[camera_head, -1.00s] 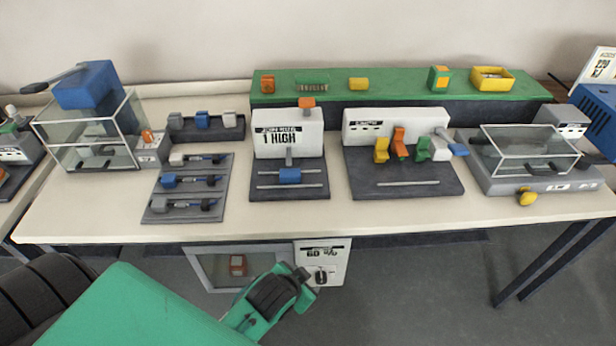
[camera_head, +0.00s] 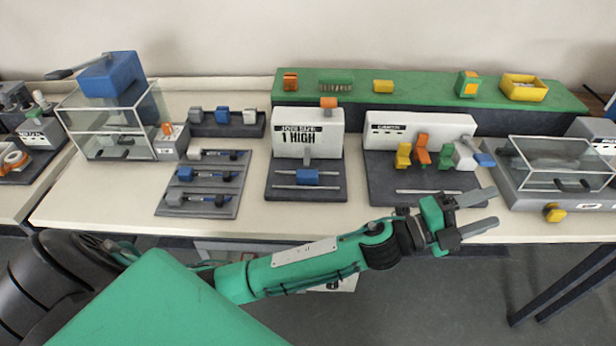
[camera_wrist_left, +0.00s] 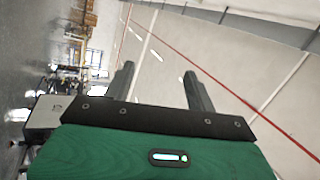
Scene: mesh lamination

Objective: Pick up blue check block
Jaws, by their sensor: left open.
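Several blue blocks show in the head view, and I cannot tell by look which is the check block. One blue block (camera_head: 222,115) sits between a grey block (camera_head: 195,115) and a white block (camera_head: 250,116) in a dark tray (camera_head: 238,129). Another blue block (camera_head: 308,177) sits on the rails of the "1 HIGH" fixture. My left gripper (camera_head: 490,209) is open and empty at the table's front edge, right of both blocks. Its fingers also show apart in the left wrist view (camera_wrist_left: 160,85), with no block between them. My right gripper is not in view.
A dark rack (camera_head: 208,203) with several blue-marked tools lies left of the fixture. A second fixture (camera_head: 420,123) holds coloured clips behind my gripper. Glass boxes stand left (camera_head: 110,125) and right (camera_head: 560,163). A green shelf (camera_head: 430,89) runs along the back.

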